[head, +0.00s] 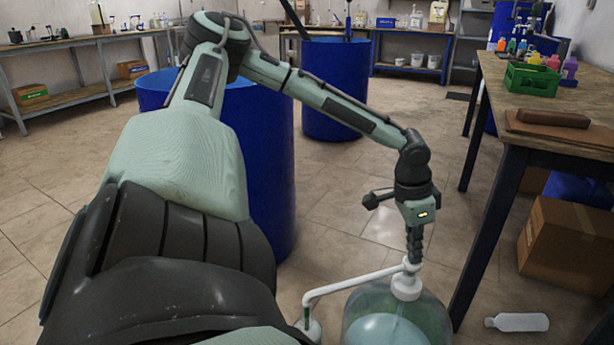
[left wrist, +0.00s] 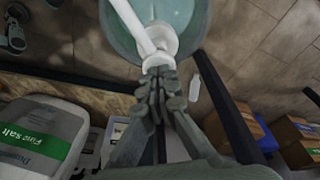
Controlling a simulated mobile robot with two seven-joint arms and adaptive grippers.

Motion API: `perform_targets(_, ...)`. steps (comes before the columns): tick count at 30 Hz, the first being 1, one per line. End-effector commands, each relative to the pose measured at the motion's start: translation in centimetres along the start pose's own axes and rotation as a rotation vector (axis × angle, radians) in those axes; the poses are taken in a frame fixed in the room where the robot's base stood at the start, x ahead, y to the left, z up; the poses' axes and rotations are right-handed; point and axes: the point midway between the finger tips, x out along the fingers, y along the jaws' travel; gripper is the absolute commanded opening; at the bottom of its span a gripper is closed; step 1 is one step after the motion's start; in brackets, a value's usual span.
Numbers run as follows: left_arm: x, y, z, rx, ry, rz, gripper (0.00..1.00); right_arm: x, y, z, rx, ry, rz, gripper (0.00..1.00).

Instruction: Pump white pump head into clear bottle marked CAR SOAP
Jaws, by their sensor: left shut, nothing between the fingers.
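The white pump head (head: 406,284) sits on top of a large clear jug (head: 437,318) holding pale blue liquid. It also shows in the left wrist view (left wrist: 161,42). Its white spout tube (head: 345,285) runs left and bends down to a small clear bottle (head: 312,331), which is cut off by the bottom edge; no marking is readable. My left gripper (head: 413,258) is shut and empty, pointing down, with its fingertips at the top of the pump head. In the left wrist view its closed fingers (left wrist: 160,80) appear to touch the pump head.
A wooden table (head: 590,133) with a green crate (head: 531,79) stands right. A cardboard box (head: 565,243) is beneath it. A white bottle (head: 517,322) lies on the floor. Blue drums (head: 265,150) stand behind my arm. A salt bag (left wrist: 40,140) shows in the wrist view.

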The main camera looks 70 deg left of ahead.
Motion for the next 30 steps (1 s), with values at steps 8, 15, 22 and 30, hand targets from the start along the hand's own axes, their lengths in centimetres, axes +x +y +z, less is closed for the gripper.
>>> perform_targets(8, 0.9, 0.0, 0.3, -0.001, -0.004, 0.001, 0.00, -0.5, 0.0, 0.4, 0.000, 0.000, 0.000, 0.78)
perform_targets(15, -0.5, 0.0, 0.0, -0.001, -0.003, 0.001, 0.00, 0.5, 0.0, -0.4, 0.000, 0.000, 0.000, 0.78)
perform_targets(22, -2.6, 0.0, -0.4, -0.001, -0.002, 0.001, 0.00, 1.9, -0.1, -1.5, 0.000, 0.000, 0.000, 0.78)
perform_targets(30, -4.8, 0.0, -0.9, -0.001, -0.003, 0.001, 0.00, 3.4, -0.1, -2.7, 0.000, 0.000, 0.000, 0.78)
